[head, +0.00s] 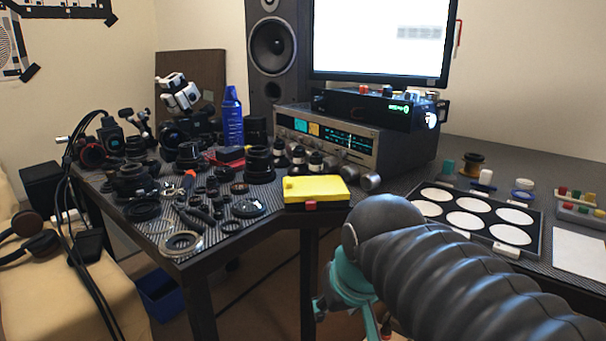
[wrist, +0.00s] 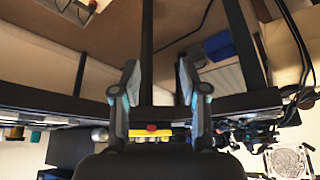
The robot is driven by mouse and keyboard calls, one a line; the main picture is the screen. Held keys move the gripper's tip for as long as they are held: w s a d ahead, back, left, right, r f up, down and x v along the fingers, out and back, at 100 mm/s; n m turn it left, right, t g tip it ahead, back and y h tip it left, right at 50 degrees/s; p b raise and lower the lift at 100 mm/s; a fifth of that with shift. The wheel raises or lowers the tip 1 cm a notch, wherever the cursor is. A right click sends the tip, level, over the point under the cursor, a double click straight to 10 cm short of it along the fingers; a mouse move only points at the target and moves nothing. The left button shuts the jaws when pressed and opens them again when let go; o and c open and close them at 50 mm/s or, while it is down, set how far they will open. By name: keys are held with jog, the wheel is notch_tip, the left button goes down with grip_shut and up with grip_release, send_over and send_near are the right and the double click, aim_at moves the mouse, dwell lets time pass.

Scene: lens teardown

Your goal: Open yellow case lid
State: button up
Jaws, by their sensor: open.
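The yellow case (head: 316,188) sits at the front edge of the desk, with its lid shut as far as I can see. A red latch (head: 310,205) is on its front face. In the wrist view, which looks upside down, the case shows as a thin yellow strip (wrist: 166,132) with the red latch (wrist: 152,127). My gripper (wrist: 158,80) is open and empty, its two fingers standing apart on either side of the case in the picture. It is apart from the case. In the head view my arm hides much of the gripper, below and right of the case.
Lens parts and rings (head: 183,243) crowd the desk to the left. A silver receiver (head: 340,145) stands behind the case. A black tray with white discs (head: 530,215) lies to the right. A blue bin (head: 160,298) is on the floor. A desk leg (head: 309,270) stands below the case.

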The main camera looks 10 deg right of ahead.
jog(key=w+r, duration=1.4)
jog(key=w, duration=0.2)
jog(key=m+g+b, duration=0.1)
jog(key=m, duration=0.1)
send_near(288, 180)
jog(key=shift+h, duration=0.3)
jog(key=b+x, duration=0.2)
jog(key=x, duration=0.2)
jog(key=b+x, duration=0.2)
jog(key=x, duration=0.2)
jog(key=shift+w+a+f, duration=0.15)
jog(key=shift+f, duration=0.15)
grip_shut()
